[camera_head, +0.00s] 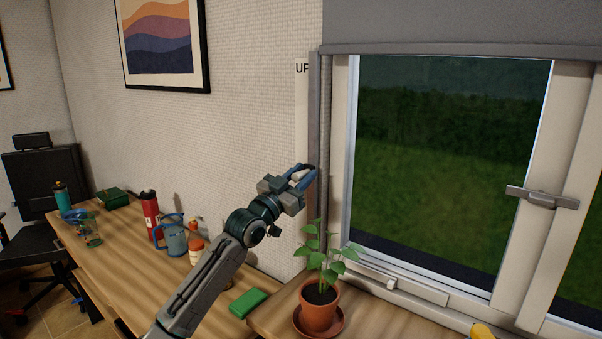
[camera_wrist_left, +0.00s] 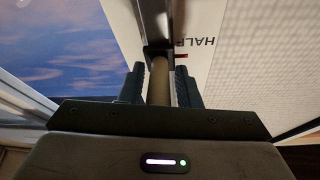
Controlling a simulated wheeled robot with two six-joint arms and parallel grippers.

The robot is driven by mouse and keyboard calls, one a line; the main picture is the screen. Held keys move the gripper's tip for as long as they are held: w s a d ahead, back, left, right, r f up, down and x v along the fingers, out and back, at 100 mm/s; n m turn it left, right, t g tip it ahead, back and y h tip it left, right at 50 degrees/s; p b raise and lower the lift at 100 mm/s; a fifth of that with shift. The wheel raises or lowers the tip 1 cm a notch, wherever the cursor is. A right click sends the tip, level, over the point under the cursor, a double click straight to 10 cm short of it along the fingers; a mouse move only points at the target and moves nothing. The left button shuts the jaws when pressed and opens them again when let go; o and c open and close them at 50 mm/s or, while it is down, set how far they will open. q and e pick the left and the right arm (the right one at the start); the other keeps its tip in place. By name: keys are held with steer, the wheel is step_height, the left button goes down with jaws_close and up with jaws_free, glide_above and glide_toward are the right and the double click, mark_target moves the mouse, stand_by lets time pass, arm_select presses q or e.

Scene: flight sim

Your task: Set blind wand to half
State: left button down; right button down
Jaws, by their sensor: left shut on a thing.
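My left gripper (camera_head: 306,174) reaches up to the left side of the window frame. In the left wrist view its two fingers (camera_wrist_left: 160,85) are shut on the tan, rod-like blind wand (camera_wrist_left: 159,78), one finger on each side. The wand's handle shows as a pale piece (camera_head: 298,176) between the fingers in the head view. A grey rail runs on beyond it. A white scale strip beside the rail reads "HALF" (camera_wrist_left: 195,42), with a small red mark close to the word. Higher up, the strip reads "UP" (camera_head: 301,69). The grey blind (camera_head: 460,25) covers only the window's top. My right gripper is not in view.
A potted plant (camera_head: 319,306) stands on the sill just below my left gripper, its leaves near the rail. A window handle (camera_head: 541,197) is at right.

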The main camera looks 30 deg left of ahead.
arm_select(q)
steer(key=shift+f, duration=0.1)
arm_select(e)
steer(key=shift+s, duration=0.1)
arm_select(q)
steer(key=c, duration=1.3)
jaws_free()
steer(key=shift+d, duration=0.1)
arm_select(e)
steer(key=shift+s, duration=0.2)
arm_select(q)
steer(key=shift+s, duration=0.1)
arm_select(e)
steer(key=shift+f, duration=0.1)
